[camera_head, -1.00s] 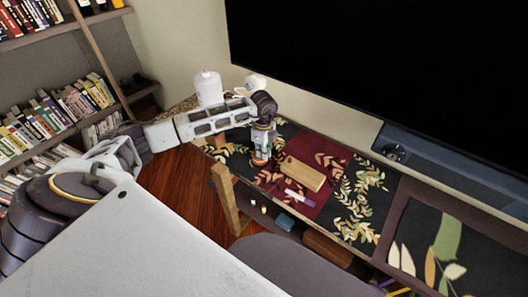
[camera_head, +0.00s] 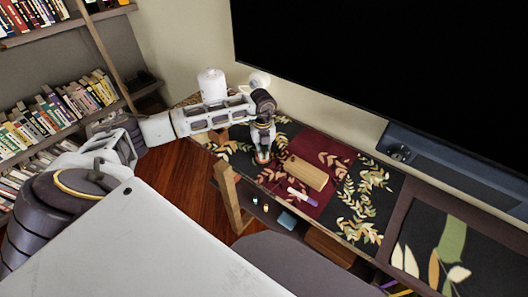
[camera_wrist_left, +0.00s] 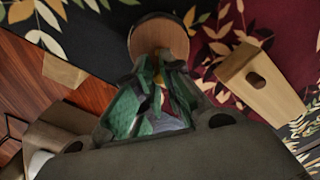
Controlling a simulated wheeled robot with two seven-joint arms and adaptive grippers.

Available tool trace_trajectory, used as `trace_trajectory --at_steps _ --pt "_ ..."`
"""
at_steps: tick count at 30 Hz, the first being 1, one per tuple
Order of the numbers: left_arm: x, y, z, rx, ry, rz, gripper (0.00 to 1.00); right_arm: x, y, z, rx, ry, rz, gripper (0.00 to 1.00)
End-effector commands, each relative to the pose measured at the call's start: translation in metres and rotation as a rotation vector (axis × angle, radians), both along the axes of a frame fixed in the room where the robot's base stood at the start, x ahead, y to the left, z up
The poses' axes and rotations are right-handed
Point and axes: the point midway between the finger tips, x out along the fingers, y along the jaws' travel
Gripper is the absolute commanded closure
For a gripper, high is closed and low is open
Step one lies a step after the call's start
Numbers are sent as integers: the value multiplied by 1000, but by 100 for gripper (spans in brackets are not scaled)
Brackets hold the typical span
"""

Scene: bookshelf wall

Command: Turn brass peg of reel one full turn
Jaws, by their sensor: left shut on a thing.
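The reel (camera_wrist_left: 158,33) shows in the left wrist view as a round wooden disc at top centre, lying on the dark leaf-patterned cloth. My left gripper (camera_wrist_left: 160,80) is over its near edge with the green-padded fingers close together. It is shut on the brass peg, of which only a small yellowish bit shows between the fingers. In the head view my left gripper (camera_head: 262,151) points down at the desk's left part and mostly hides the reel. My right gripper is not in view.
A wooden block with a hole (camera_head: 305,173) lies just right of the gripper; a white and purple marker (camera_head: 302,197) lies in front of it. A large black screen (camera_head: 390,70) stands behind. A chair (camera_head: 295,265) is in front of the desk.

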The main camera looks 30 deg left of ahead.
Motion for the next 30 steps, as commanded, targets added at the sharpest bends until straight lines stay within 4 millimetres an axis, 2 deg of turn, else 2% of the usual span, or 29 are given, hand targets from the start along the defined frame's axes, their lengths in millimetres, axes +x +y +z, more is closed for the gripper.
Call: trace_trajectory --at_steps 30 --pt "-2 16 0 0 -1 -773 100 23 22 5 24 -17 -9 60"
